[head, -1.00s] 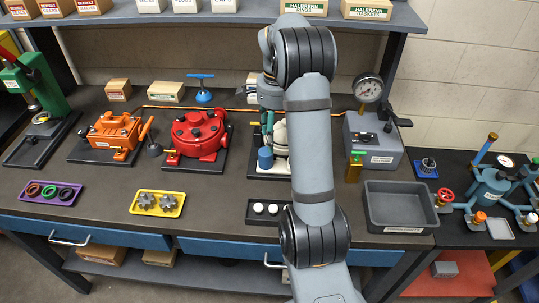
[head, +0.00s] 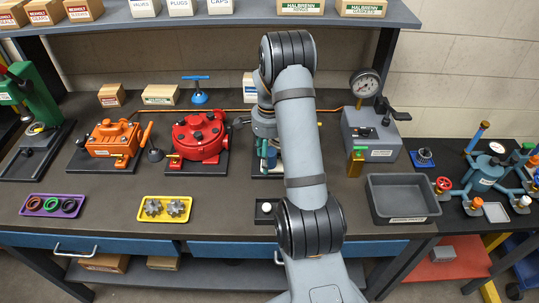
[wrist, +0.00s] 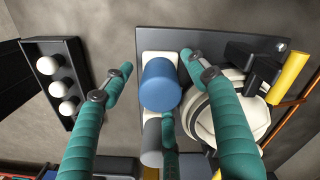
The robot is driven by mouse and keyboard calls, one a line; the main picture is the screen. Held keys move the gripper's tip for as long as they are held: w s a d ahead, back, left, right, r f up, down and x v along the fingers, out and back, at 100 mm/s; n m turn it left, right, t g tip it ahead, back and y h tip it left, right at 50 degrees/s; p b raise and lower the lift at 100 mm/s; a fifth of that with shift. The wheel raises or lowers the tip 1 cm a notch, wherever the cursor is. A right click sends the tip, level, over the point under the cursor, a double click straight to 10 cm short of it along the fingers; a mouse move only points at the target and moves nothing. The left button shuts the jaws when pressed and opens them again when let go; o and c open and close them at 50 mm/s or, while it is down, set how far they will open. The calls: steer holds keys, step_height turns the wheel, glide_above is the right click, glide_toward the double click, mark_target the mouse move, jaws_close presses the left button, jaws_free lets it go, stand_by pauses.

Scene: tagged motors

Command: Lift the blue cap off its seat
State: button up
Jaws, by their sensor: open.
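The blue cap (wrist: 160,86) is a short blue cylinder on a pale seat, near the middle of the wrist view. In the head view, the blue part (head: 270,158) shows only partly behind my arm. My gripper (wrist: 157,62) is open, with one teal finger on each side of the cap in the wrist view. The right fingertip looks very near the cap's edge; I cannot tell whether it touches. A grey cylinder (wrist: 152,140) stands beside the cap. A white rounded motor body (wrist: 228,108) lies right of it, partly behind the right finger.
A dark tray with white balls (wrist: 68,108) lies left of the gripper. A black fitting and a yellow cylinder (wrist: 291,73) stand to the right. In the head view, the red motor (head: 200,138) is left of my arm, and an empty grey bin (head: 402,220) is right.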

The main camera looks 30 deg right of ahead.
mark_target(269, 151)
steer(key=shift+c, duration=0.3)
steer(key=c, duration=1.1)
steer(key=shift+c, duration=0.5)
step_height(269, 151, up, 16)
steer(key=p, duration=0.3)
steer(key=shift+p, duration=0.4)
